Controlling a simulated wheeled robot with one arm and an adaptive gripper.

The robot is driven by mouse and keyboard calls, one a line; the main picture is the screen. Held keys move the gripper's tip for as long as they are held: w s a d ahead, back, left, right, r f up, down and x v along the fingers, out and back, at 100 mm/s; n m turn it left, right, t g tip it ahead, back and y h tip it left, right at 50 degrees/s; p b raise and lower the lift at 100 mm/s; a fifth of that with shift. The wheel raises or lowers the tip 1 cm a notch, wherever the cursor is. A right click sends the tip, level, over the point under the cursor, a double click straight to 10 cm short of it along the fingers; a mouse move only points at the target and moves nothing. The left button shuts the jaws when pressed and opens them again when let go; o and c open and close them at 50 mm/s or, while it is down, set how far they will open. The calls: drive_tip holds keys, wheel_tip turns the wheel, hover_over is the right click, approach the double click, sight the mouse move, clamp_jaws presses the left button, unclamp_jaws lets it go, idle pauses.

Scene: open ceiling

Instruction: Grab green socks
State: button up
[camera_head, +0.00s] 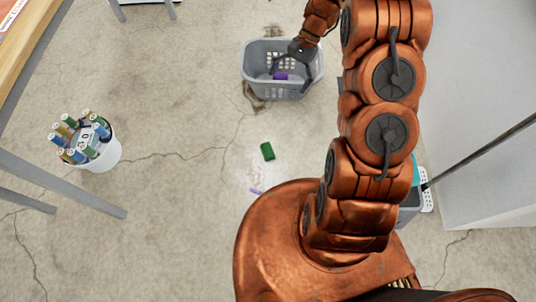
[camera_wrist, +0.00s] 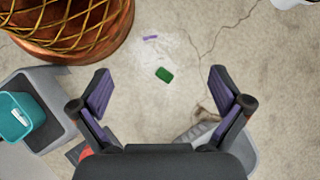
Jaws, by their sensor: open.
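A small green bundle (camera_head: 267,151), which looks like the green socks, lies on the concrete floor near the middle of the head view. It also shows in the wrist view (camera_wrist: 164,74), beyond and between the open fingers. My gripper (camera_head: 292,75) is open and empty. In the head view it is over the grey basket (camera_head: 285,93), well apart from the green bundle. In the wrist view my gripper (camera_wrist: 160,92) shows its two purple-padded fingers spread wide. A purple item (camera_head: 281,76) shows at the basket, and I cannot tell whether it is a finger pad.
A small purple strip (camera_head: 256,191) lies near my base. A white bucket (camera_head: 103,152) of cans or bottles stands at left, near grey table legs (camera_head: 62,183). A grey bin with a teal item (camera_wrist: 14,116) stands beside my base. The floor around the green bundle is clear.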

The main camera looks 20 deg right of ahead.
drive_tip(key=w+d+f+m+y+b, duration=0.15)
drive_tip(key=f+b, duration=0.35)
drive_tip(key=f, duration=0.9)
drive_tip(key=w+d+f+m+y+b, duration=0.1)
drive_tip(key=w+f+m+y+b, duration=0.3)
drive_tip(key=f, duration=0.9)
drive_tip(key=m+t+y+b, duration=0.2)
drive_tip(key=t+b, duration=0.1)
drive_tip(key=b, duration=0.7)
approach(264, 150)
drive_tip(key=shift+s+h+x, duration=0.25)
drive_tip(key=shift+x, duration=0.9)
drive_tip(key=shift+a+f+m+t, duration=0.15)
drive_tip(key=shift+f+m+t, duration=0.15)
drive_tip(key=shift+f, duration=0.15)
drive_tip(key=shift+a+f+b, duration=0.15)
drive_tip(key=shift+a+b, duration=0.15)
drive_tip(key=shift+b+x, duration=1.5)
drive_tip(key=shift+x, duration=1.3)
drive_tip(key=shift+a+f, duration=0.2)
drive_tip(key=shift+a, duration=0.4)
drive_tip(key=shift+c, duration=0.4)
drive_tip(key=c, duration=0.8)
drive_tip(key=shift+o, duration=0.2)
